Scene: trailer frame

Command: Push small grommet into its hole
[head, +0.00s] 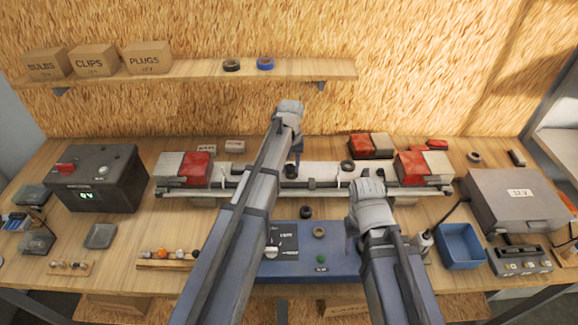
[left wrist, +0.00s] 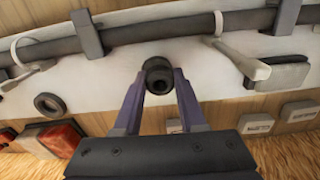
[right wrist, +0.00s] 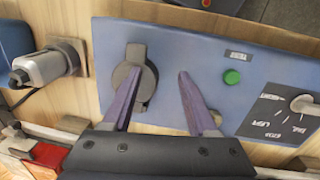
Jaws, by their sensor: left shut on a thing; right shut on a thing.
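The small black grommet (left wrist: 158,76) is between the fingertips of my left gripper (left wrist: 160,82), over the white plate (left wrist: 120,75). It also shows in the head view (head: 291,171), below my left gripper (head: 297,160). The hole under it is hidden, so I cannot tell how deep it sits. A wider black ring (left wrist: 48,105) lies apart on the plate. My right gripper (right wrist: 160,80) is at the blue panel (right wrist: 190,55), its left finger against the grey round knob (right wrist: 125,78) with a dark bar. The jaws are closed on it, though a gap shows beside it.
A dark harness tube (left wrist: 180,28) with clips runs along the plate. A blue tray (head: 460,246) stands right, a dark meter box (head: 95,178) left. A shelf (head: 200,72) spans the back wall.

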